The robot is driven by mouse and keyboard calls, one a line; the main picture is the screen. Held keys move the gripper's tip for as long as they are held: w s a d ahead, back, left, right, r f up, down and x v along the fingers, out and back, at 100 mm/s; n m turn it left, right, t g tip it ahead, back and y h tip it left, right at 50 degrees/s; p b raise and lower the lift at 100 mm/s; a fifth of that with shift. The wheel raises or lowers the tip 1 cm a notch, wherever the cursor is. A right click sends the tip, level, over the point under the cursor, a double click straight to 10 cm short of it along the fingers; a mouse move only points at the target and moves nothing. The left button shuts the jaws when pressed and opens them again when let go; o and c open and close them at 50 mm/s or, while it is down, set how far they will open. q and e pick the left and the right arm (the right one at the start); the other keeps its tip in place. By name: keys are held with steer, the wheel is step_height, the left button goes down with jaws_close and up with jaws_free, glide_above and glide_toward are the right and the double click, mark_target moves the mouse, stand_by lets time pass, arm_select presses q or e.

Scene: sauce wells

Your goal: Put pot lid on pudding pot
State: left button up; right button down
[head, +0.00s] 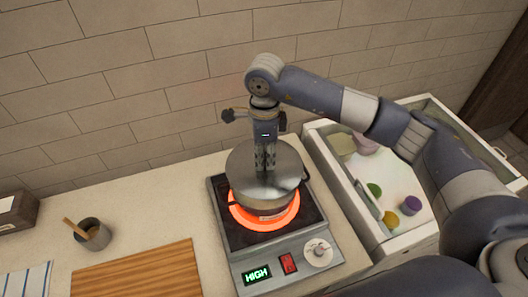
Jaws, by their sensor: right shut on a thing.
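A round grey metal lid (246,166) lies over the pudding pot (262,207) on the stove, roughly centred over it. My right gripper (266,168) points straight down at the middle of the lid and is shut on it, most likely by its knob, which the fingers hide. The lid looks level. I cannot tell whether it rests on the pot's rim or hangs just above it. The lid hides the inside of the pot. My left gripper is out of view.
The electric stove (236,240) glows red under the pot, and its display (257,274) reads HIGH. A wooden board (140,272), a small cup (97,238) with a wooden utensil and a striped cloth (27,282) are at left. An open white bin (408,226) with several items is at right.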

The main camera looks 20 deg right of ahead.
step_height(320, 180, down, 2)
steer(key=shift+w, duration=0.1)
steer(key=shift+w+f+b, duration=0.15)
steer(key=shift+f+b, duration=0.25)
steer(key=shift+f, duration=0.1)
step_height(320, 180, down, 2)
steer(key=shift+f+b, duration=0.2)
steer(key=shift+b, duration=0.95)
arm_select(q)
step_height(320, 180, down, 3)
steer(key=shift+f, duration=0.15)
arm_select(e)
steer(key=shift+b, duration=0.3)
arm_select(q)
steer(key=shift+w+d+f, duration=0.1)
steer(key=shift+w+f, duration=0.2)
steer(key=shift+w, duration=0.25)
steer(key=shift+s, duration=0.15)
